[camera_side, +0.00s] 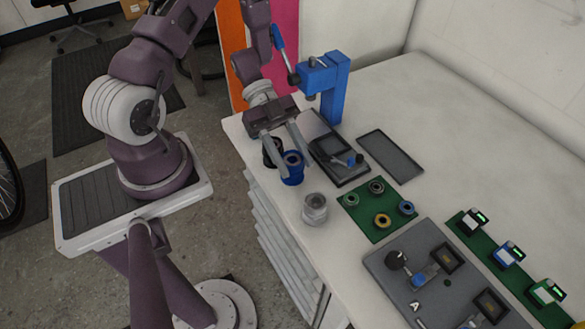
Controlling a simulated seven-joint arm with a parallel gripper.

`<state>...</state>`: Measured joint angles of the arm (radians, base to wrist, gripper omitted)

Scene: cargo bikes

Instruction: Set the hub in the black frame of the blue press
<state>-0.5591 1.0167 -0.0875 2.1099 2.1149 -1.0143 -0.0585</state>
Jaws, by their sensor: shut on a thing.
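The blue press (338,88) stands on the bench behind my gripper and to its right, its arm and lever reaching left. Its dark base with the black frame (336,146) lies in front of the column. A blue hub (292,175) is upright between the fingertips of my gripper (296,162), which is shut on it. The hub is left of the frame and apart from it; whether it touches the bench is hard to tell. A black hub (268,157) is partly hidden behind the left finger. A silver hub (315,209) stands free in front.
A green mat (364,220) holds several rings. An empty dark tray (391,155) lies right of the press. A grey fixture plate (384,262) and a green strip with several small boxes (509,253) are at the right front. The bench's left edge is close to the hubs.

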